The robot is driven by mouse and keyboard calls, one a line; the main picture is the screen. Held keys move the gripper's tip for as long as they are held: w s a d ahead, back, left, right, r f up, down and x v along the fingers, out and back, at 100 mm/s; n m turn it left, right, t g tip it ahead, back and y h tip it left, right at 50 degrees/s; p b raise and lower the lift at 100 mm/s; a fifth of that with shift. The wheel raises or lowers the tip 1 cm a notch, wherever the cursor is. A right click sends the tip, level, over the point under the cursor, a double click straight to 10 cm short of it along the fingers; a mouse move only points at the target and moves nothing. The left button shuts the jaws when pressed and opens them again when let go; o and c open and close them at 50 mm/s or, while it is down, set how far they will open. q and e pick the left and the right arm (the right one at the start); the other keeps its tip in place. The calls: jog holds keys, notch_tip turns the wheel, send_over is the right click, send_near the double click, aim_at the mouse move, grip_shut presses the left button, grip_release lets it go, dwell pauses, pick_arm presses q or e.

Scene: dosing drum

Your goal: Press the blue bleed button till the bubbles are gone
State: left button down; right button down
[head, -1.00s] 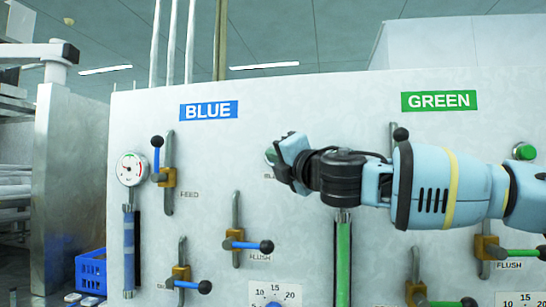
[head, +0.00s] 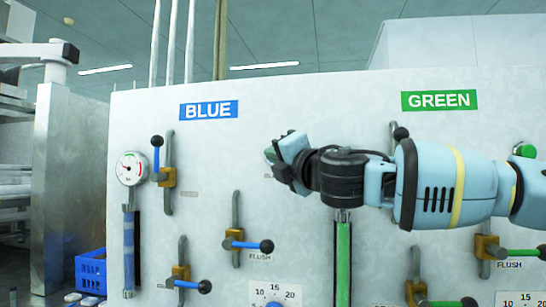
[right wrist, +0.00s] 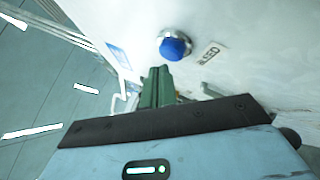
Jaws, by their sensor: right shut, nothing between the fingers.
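The blue bleed button (right wrist: 175,46) is a round blue cap in a metal collar on the white panel. It shows in the right wrist view beside a small label. In the head view my right gripper hides it. My right gripper (head: 270,156) is shut and empty, with its green fingers also in the right wrist view (right wrist: 157,86). Its tips appear close to the button but apart from it. The blue sight tube (head: 129,238) hangs below a round gauge (head: 131,168); bubbles in it are too small to tell. My left gripper is not in view.
The BLUE sign (head: 209,110) and GREEN sign (head: 439,100) mark the panel sections. Blue-handled levers stick out around the blue section, including the feed lever (head: 157,158) and flush lever (head: 252,245). A green tube (head: 343,255) is below my arm. A blue crate (head: 91,272) stands lower left.

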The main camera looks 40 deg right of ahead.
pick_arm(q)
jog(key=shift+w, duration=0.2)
pick_arm(e)
jog(key=shift+w+d, duration=0.2)
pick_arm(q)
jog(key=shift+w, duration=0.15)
